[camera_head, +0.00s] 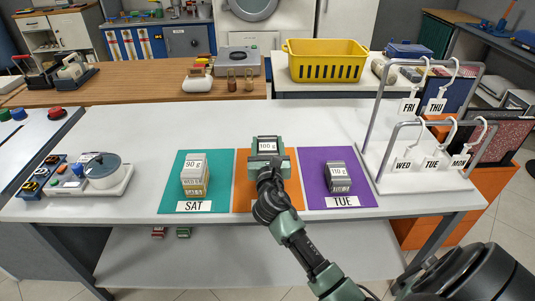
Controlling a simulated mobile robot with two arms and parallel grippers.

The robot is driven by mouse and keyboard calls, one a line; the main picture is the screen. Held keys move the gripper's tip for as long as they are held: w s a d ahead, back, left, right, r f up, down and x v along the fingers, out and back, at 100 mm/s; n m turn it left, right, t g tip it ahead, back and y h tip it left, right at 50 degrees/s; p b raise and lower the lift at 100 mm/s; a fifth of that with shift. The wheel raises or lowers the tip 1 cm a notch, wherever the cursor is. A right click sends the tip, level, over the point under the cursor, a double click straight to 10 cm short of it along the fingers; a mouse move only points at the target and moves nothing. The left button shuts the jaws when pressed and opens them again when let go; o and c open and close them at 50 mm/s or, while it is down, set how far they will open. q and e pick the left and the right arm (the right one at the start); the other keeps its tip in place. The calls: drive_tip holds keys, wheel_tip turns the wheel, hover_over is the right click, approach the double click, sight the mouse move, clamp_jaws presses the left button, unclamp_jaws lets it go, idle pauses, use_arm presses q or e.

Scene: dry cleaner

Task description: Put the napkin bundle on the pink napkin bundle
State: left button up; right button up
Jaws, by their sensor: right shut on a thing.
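My right gripper (268,160) reaches in from the lower right and is shut on a bundle labelled 100 g (267,146). This bundle is over the orange mat (243,180); my gripper and arm hide its lower part and what is under it. A pale stacked bundle labelled 90 g (194,165) stands on the teal mat (220,170), marked SAT. A grey bundle labelled 110 g (339,171) lies on the purple mat (312,172), marked TUE. I cannot make out a pink bundle. My left gripper is not in view.
A scale-like device (103,172) stands at the left of the white table. A metal rack with day-tag hangers (425,152) stands at the right. A yellow crate (325,62) is behind. Bare tabletop lies behind the mats.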

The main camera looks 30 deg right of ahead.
sight(268, 152)
drive_tip(key=shift+f, duration=1.35)
drive_tip(key=shift+b, duration=0.3)
drive_tip(key=shift+f, duration=0.2)
drive_tip(key=o, duration=1.4)
drive_tip(key=shift+o, duration=0.2)
drive_tip(key=shift+r, duration=0.1)
drive_tip(key=shift+r, duration=0.2)
drive_tip(key=v, duration=1.2)
drive_tip(key=shift+b, duration=0.35)
